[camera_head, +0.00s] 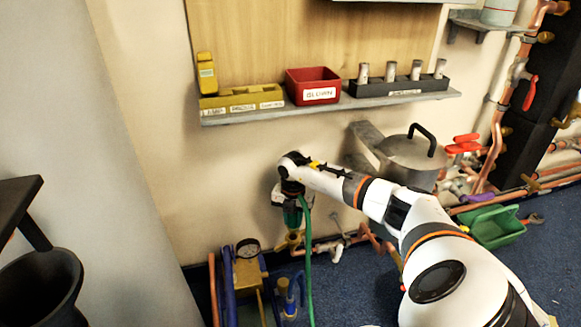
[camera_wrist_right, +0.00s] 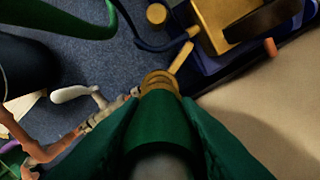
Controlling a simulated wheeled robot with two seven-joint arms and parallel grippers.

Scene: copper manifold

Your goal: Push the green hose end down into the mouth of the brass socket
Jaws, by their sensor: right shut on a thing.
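My right gripper (camera_head: 292,215) reaches down by the wall and is shut on the green hose end. In the right wrist view the gripper (camera_wrist_right: 160,135) has a finger on each side of the green hose end (camera_wrist_right: 158,118). The brass socket (camera_wrist_right: 160,82) shows as rings just past the hose end's tip, roughly in line with it. In the head view the brass socket (camera_head: 289,241) is directly below the gripper. I cannot tell whether the tip is inside the mouth or only above it. The green hose (camera_head: 307,262) hangs down beside the socket. My left gripper is not in view.
A gauge unit (camera_head: 248,262) with blue pipes stands left of the socket. Copper pipes (camera_head: 370,236) and a grey pot (camera_head: 410,158) are to the right. A shelf (camera_head: 330,106) with a red bin (camera_head: 313,86) is above. A green crate (camera_head: 492,227) sits on the blue floor.

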